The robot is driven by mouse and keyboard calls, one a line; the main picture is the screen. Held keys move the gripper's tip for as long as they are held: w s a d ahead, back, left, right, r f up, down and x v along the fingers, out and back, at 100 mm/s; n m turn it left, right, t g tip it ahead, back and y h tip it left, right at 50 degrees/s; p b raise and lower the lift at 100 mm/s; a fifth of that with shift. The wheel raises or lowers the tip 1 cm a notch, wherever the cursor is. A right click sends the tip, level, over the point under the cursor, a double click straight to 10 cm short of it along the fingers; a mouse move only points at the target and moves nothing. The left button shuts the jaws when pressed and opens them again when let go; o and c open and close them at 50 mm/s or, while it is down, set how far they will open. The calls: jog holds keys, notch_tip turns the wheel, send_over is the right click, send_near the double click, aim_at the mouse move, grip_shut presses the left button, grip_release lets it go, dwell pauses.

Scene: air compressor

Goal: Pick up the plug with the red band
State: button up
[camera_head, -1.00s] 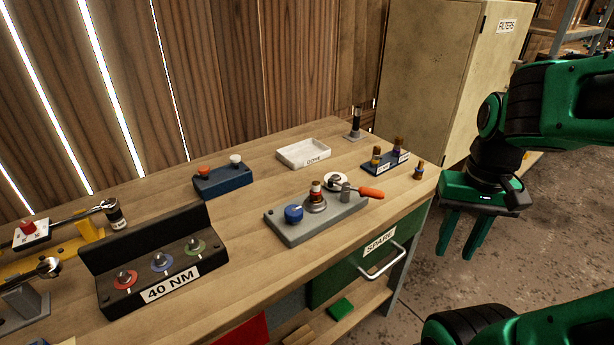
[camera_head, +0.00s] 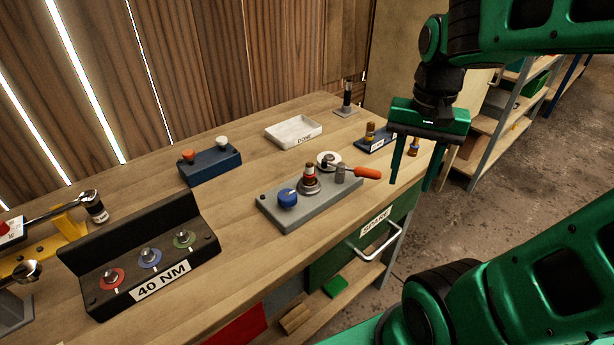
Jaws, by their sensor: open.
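A plug with a red band (camera_head: 310,173) stands upright in the middle of the grey fixture block (camera_head: 270,213) on the workbench. A pale band also shows on it. My gripper (camera_head: 411,185) is open and empty, fingers pointing down, to the right of the fixture by the bench's right edge. Other plugs stand near it: one in the small blue rack (camera_head: 365,145) has a brownish top (camera_head: 370,130), and a loose one (camera_head: 413,148) shows between my fingers. My gripper hides part of the rack; the colours of the loose plug's bands are unclear.
The fixture carries a blue knob (camera_head: 288,199) and an orange-handled lever (camera_head: 366,173) pointing right. Behind are a white tray (camera_head: 293,133), a blue block (camera_head: 212,168) and a dark post (camera_head: 347,98). A black 40 NM stand (camera_head: 130,230) is at left.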

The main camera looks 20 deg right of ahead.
jog(key=w+a+r+m, duration=0.25)
jog(key=w+a, duration=0.25)
jog(key=w, duration=0.3)
notch_tip(320, 180, up, 2)
jog(key=m, duration=0.3)
send_over(309, 163)
jog(key=f, duration=0.5)
jog(key=shift+w, duration=0.3)
jog(key=shift+s+f, duration=0.2)
jog(key=shift+f, duration=1.1)
jog(key=shift+s+f, duration=0.15)
jog(key=shift+f, duration=1.15)
grip_shut()
